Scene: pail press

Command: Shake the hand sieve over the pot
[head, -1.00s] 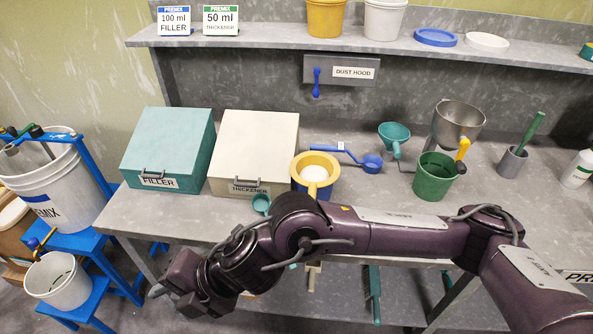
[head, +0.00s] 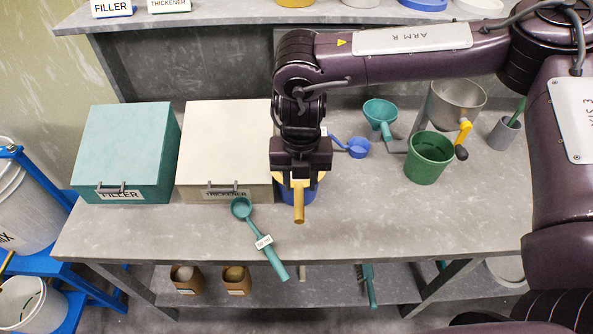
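The hand sieve (head: 299,206) shows as a yellow handle that points toward the front of the bench, with bits of its yellow rim. The rest of the sieve is hidden under my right gripper. The blue pot (head: 311,195) is below it and mostly covered; I cannot tell whether the sieve touches it. My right gripper (head: 300,177) points down over the sieve, right at the root of the handle. Its fingers are largely hidden, so I cannot tell whether they grip the handle. My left gripper is not in view.
A teal scoop (head: 259,233) lies over the bench's front edge. The teal filler box (head: 128,150) and white thickener box (head: 225,145) stand left. The front right bench is clear.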

